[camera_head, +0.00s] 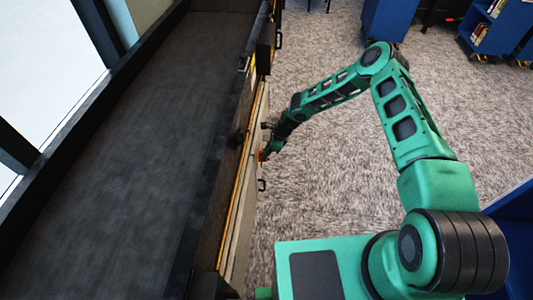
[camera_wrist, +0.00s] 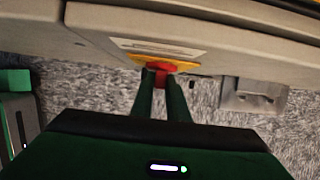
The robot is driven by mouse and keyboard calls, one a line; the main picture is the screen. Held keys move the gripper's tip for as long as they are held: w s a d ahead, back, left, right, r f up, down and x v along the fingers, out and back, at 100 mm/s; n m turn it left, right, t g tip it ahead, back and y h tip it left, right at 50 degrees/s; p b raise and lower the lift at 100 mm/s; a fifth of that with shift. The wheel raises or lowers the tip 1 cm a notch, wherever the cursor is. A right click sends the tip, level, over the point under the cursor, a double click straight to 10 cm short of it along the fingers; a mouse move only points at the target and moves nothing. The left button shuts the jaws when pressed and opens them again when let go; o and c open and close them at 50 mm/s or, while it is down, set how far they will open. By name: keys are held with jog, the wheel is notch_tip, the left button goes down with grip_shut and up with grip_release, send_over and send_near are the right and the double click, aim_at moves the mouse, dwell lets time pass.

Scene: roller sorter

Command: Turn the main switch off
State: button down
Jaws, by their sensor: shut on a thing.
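The main switch (camera_wrist: 161,66) is a red knob on a yellow plate (camera_wrist: 137,57), set in the grey side panel of the sorter. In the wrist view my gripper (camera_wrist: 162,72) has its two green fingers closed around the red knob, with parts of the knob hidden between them. In the head view my gripper (camera_head: 266,153) reaches the side of the sorter, and a small red-orange spot of the switch (camera_head: 262,155) shows at its tip. The exact angle of the knob is too small to tell.
The long dark sorter bed (camera_head: 130,140) runs along the left, with black handles (camera_head: 262,185) on its side. A grey box (camera_wrist: 254,96) hangs right of the switch. Blue carts (camera_head: 500,32) stand far right. Grey carpet is open between.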

aim_at(265, 161)
jog(key=shift+a, duration=0.1)
jog(key=s+t, duration=0.1)
jog(key=t, duration=0.2)
jog(key=s+f+n+t, duration=0.1)
jog(key=t, duration=0.3)
jog(key=s+f+n+t+h, duration=0.1)
jog(key=t, duration=0.2)
jog(key=shift+s+a, duration=0.3)
jog(key=shift+a, duration=0.1)
jog(key=shift+s+f+n+t, duration=0.1)
jog(key=shift+f+n+t, duration=0.3)
jog(key=shift+t, duration=0.7)
jog(key=shift+s+f+n+t, duration=0.1)
jog(key=shift+f+n+t, duration=0.25)
jog(key=shift+t, duration=0.75)
jog(key=shift+s+f+n+t, duration=0.1)
jog(key=shift+f+n+t, duration=0.25)
jog(key=shift+t, duration=0.75)
jog(key=c, duration=1.8)
grip_release()
jog(key=shift+c, duration=0.2)
jog(key=shift+o, duration=0.6)
jog(key=shift+w, duration=0.1)
jog(key=shift+r, duration=0.1)
